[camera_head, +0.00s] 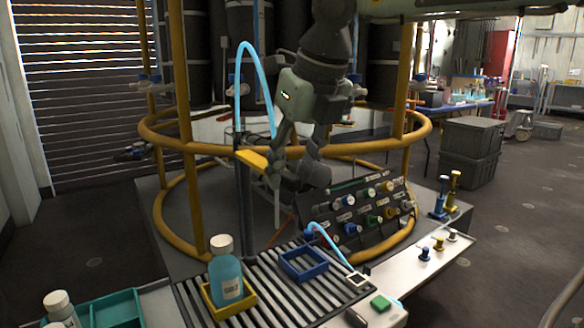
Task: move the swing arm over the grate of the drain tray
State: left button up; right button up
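The drain tray's dark slatted grate (196,301) lies at the lower middle. A dark upright post (243,205) rises at its back edge. A yellow bar (252,160) reaches from the post's top toward the right; I take it to be the swing arm. A light blue hose (256,62) loops above it. My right gripper (284,178) points down at the bar's right end, its fingers overlapping that end in the picture. Whether the fingers are closed on it is not clear. My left gripper is out of view.
On the grate, a blue bottle (226,280) stands in a yellow frame, beside an empty blue frame (304,264). A panel of coloured knobs (365,214) stands behind right. Yellow ring rails (365,148) surround the post. A teal tray (118,309) sits front left.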

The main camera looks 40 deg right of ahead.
jog(key=v, duration=1.2)
dwell(0.3)
